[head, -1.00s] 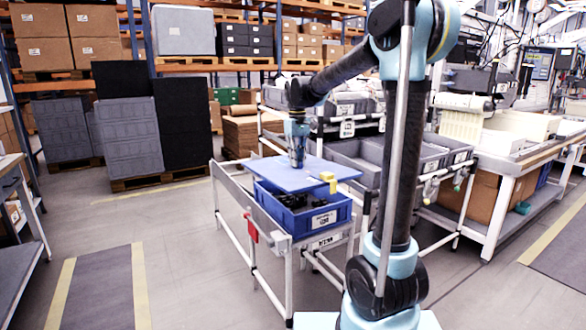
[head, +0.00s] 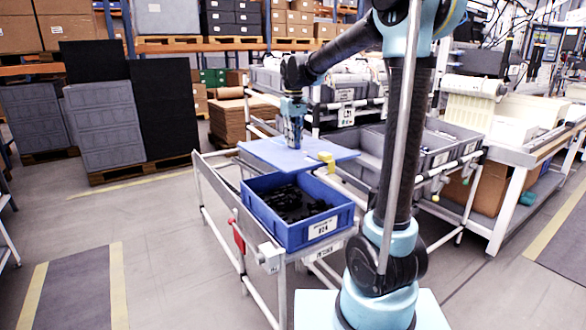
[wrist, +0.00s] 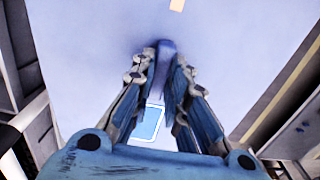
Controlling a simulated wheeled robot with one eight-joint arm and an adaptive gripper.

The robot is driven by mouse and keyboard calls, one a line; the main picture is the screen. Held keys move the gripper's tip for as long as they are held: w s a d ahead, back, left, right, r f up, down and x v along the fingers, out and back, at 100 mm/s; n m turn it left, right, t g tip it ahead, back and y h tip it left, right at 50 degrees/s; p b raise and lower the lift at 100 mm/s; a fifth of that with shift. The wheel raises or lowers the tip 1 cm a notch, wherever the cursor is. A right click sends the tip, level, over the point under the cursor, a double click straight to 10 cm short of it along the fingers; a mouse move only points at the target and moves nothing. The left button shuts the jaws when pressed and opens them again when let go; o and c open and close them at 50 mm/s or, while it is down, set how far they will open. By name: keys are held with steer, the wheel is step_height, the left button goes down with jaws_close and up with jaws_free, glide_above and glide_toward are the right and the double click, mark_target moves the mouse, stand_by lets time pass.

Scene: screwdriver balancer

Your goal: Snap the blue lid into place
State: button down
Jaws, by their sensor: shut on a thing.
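The blue lid (head: 265,152) is a flat pale-blue panel over the far end of the blue crate (head: 290,237). The near part of the crate is uncovered and dark parts (head: 290,203) show inside. Whether the lid touches the crate's far rim is hidden. My gripper (head: 293,146) points down at the lid's upper side. In the wrist view my gripper (wrist: 163,62) is shut on a raised blue grip (wrist: 166,48) of the lid (wrist: 85,50).
The crate stands on a white-framed cart (head: 211,200) with a red clamp (head: 238,236) on its left side. Grey bins (head: 440,148) stand on a rack to the right, close to the lid. The floor left of the cart is clear.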

steer(key=shift+a, duration=0.2)
steer(key=shift+f, duration=0.15)
steer(key=shift+t, duration=0.3)
steer(key=shift+s+d+f, duration=0.1)
steer(key=shift+f, duration=3.6)
steer(key=shift+d+f, duration=0.1)
steer(key=shift+f, duration=3.6)
steer(key=shift+s, duration=0.1)
steer(key=shift+f, duration=0.75)
steer(key=c, duration=1.5)
jaws_free()
